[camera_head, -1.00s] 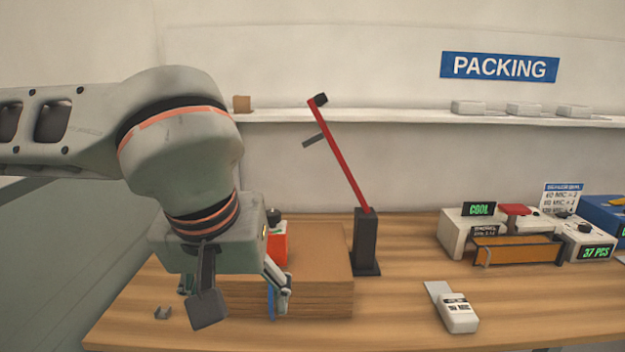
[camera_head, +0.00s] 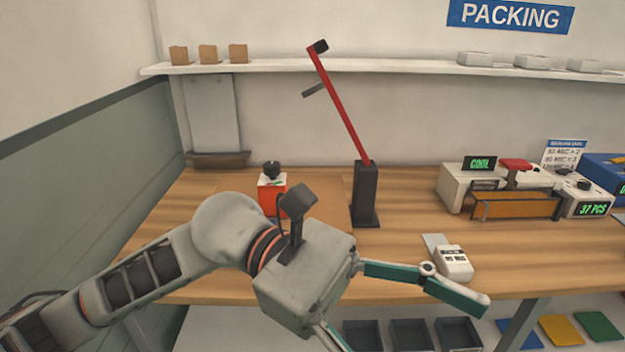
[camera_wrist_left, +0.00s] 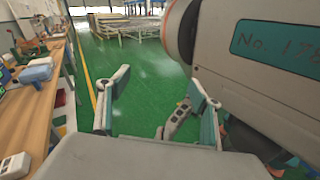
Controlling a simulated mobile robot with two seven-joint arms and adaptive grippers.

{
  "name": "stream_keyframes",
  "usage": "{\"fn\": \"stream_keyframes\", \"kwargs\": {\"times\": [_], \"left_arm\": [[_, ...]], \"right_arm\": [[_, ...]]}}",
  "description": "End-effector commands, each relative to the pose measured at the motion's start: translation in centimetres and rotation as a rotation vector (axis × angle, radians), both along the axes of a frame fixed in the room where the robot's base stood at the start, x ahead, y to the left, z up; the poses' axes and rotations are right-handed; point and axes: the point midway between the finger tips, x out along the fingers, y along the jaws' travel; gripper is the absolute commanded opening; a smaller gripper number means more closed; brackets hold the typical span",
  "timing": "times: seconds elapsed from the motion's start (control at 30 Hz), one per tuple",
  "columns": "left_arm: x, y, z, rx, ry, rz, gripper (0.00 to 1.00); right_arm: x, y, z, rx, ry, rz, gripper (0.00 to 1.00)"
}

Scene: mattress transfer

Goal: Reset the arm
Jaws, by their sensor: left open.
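My left arm enters the head view from the lower left. Its gripper (camera_head: 408,325) hangs in front of the table's front edge, with its two fingers spread wide and nothing between them. In the left wrist view the same gripper (camera_wrist_left: 160,86) is open, with green floor showing between the fingers. My right gripper is not in the head view.
The wooden table (camera_head: 400,205) carries a red box with a black knob (camera_head: 271,192), a red-armed black stand (camera_head: 367,195), a white handheld device (camera_head: 454,262) and a white machine (camera_head: 466,190). Dark bins (camera_head: 410,335) sit below. Open green floor (camera_wrist_left: 140,60) lies beyond the gripper.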

Motion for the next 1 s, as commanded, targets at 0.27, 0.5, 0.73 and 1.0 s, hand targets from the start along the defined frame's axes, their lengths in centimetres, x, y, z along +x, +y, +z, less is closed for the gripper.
{"fn": "stream_keyframes", "kwargs": {"times": [0.27, 0.5, 0.73, 1.0], "left_arm": [[7.3, 1.1, 3.4, -0.200, 0.729, 0.164, 0.65], [16.7, 5.5, -0.4, -0.358, 1.377, 0.288, 0.65], [23.6, 12.0, -11.5, -0.533, 2.003, 0.394, 0.65], [23.9, 19.9, -28.4, -0.771, 2.625, 0.494, 0.65]], "right_arm": [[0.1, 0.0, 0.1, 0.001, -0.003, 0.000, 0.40], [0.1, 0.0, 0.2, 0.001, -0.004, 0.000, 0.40], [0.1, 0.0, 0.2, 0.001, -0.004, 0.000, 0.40], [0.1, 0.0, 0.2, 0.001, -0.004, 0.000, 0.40]]}}
